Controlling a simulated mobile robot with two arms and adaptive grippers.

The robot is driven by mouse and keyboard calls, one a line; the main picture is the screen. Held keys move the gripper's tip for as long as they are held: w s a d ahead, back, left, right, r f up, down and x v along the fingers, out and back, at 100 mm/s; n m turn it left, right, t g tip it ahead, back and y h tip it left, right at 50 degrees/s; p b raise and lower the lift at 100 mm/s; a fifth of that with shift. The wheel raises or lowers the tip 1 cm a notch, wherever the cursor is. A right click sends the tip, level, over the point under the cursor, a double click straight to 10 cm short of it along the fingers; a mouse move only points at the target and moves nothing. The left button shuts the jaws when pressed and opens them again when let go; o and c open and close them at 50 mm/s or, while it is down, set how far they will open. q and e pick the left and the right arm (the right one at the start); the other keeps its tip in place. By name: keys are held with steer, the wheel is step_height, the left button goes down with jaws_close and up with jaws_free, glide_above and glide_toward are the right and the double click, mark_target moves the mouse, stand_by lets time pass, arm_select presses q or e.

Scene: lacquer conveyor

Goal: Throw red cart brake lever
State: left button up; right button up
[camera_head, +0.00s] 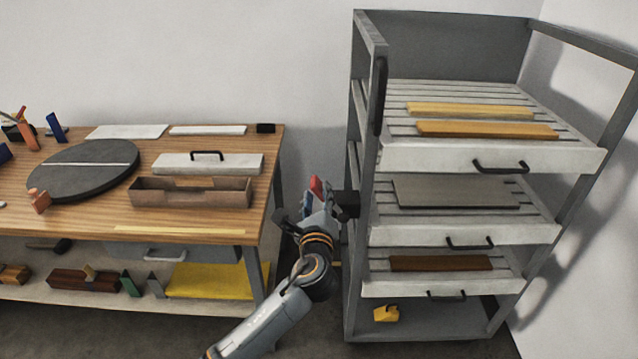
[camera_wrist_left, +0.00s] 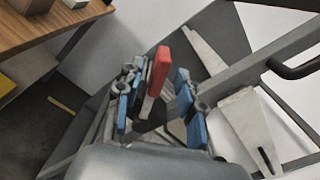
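The red brake lever (camera_head: 316,185) stands at the left side of the grey cart (camera_head: 362,230), near a dark bracket. It also shows in the left wrist view (camera_wrist_left: 158,70), upright and slightly tilted. My left gripper (camera_head: 318,203) is at the lever, partly hiding its lower part in the head view. In the left wrist view my left gripper (camera_wrist_left: 157,92) is open, with its blue-padded fingers on either side of the lever and gaps visible between. The lever's base is partly hidden. My right gripper is not in view.
The cart's slatted shelves (camera_head: 470,160) hold boards and have black front handles. A wooden workbench (camera_head: 90,215) with a dark round turntable (camera_head: 82,168) and an open box (camera_head: 190,198) stands left. A narrow floor gap separates bench and cart.

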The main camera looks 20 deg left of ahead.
mark_target(318, 185)
arm_select(q)
steer(key=shift+x, duration=2.2)
steer(key=shift+c, duration=0.2)
jaws_close()
